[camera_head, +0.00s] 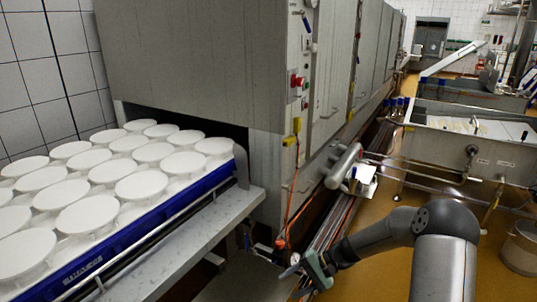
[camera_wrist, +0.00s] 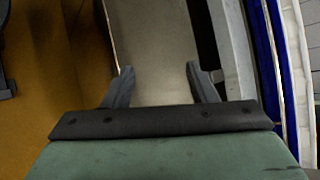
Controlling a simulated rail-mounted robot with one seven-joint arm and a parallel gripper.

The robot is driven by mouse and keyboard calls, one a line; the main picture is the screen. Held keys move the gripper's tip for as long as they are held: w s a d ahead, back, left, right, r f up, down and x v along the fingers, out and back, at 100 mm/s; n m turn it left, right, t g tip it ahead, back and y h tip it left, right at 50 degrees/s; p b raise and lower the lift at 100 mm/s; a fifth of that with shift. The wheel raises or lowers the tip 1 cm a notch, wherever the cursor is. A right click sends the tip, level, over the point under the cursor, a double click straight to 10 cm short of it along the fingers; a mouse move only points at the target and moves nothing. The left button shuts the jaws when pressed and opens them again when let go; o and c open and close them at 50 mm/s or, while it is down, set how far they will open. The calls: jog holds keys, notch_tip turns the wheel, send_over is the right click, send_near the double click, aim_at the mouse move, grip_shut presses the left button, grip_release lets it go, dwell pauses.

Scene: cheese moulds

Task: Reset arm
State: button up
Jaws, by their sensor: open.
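My gripper (camera_head: 286,262) hangs low at the bottom centre of the head view, at the end of my dark arm that reaches in from the right. In the wrist view its two dark fingers (camera_wrist: 160,70) stand well apart with nothing between them. A pale flat surface lies beyond the fingertips, with brown floor to its left. The cheese moulds (camera_head: 140,185), with white round tops, stand in rows at the left of the head view, apart from my gripper.
The moulds sit on a blue-edged conveyor (camera_head: 215,180) leading into a large grey machine (camera_head: 195,55). Orange hoses and pipes run beside the gripper. A steel vat (camera_head: 480,150) and a bucket (camera_head: 522,250) stand at the right. Brown floor (camera_head: 380,275) lies open between.

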jog(key=s+d+r+n+h, duration=0.2)
jog(key=s+r, duration=0.4)
jog(key=s, duration=0.3)
jog(key=s+d+r+n+t+h, duration=0.1)
jog(key=s+r+h, duration=0.4)
jog(key=s, duration=0.5)
jog(key=s+d+r+n+t+h, duration=0.1)
jog(key=s+d+r+n+h, duration=0.1)
jog(key=s+r, duration=0.4)
jog(key=s+d+h, duration=0.1)
jog(key=s, duration=0.2)
jog(key=shift+s+d+r+n+h+p, duration=0.2)
jog(key=shift+r+n+h+p, duration=0.1)
jog(key=shift+r+p, duration=0.1)
